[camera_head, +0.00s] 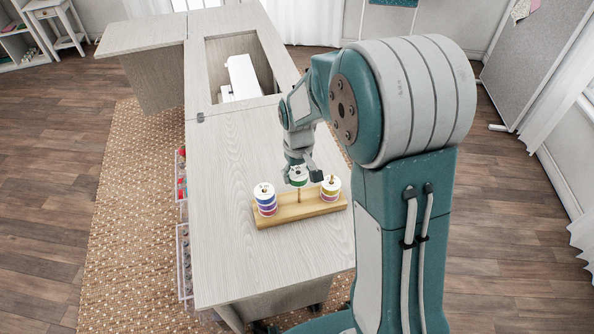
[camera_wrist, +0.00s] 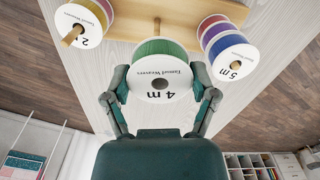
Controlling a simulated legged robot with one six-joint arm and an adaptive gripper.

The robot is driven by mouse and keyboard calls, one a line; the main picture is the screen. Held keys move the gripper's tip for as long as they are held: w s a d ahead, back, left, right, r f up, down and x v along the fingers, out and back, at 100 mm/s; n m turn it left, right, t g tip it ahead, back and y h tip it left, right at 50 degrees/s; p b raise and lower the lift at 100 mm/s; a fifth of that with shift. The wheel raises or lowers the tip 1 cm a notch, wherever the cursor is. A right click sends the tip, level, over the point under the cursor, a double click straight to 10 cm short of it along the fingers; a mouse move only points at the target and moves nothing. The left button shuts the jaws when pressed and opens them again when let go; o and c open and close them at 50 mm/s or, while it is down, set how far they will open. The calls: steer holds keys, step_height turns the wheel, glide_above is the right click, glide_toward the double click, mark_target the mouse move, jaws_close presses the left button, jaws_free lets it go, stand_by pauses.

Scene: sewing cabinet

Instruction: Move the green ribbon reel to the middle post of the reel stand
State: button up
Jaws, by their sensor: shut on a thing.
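The green ribbon reel (camera_head: 298,177) has white faces; its label reads "4 m" in the wrist view (camera_wrist: 160,80). My gripper (camera_head: 301,174) is shut on it, with one finger on each side of its rim in the wrist view (camera_wrist: 161,95). The wooden reel stand (camera_head: 283,215) lies on the table below. Its middle post (camera_head: 299,196) shows directly under the reel, lined up with it. The reel is well above the stand's base. I cannot tell whether the post's tip is inside the reel's hole; no post sticks out of its upper face.
A stack of blue, purple and red reels (camera_head: 266,200) is on the stand's left post. Yellow and pink reels (camera_head: 330,188) are on the right post, close to my gripper. The pale table (camera_head: 235,160) is clear around the stand. A white sewing machine (camera_head: 242,77) sits in the recess behind.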

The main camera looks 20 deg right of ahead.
steer(key=shift+a+f, duration=0.2)
steer(key=shift+a, duration=0.05)
steer(key=shift+d, duration=0.15)
steer(key=shift+d, duration=0.4)
steer(key=shift+a, duration=0.15)
stand_by(0.4)
steer(key=shift+f, duration=1.5)
stand_by(0.3)
steer(key=o, duration=0.9)
steer(key=shift+c, duration=0.2)
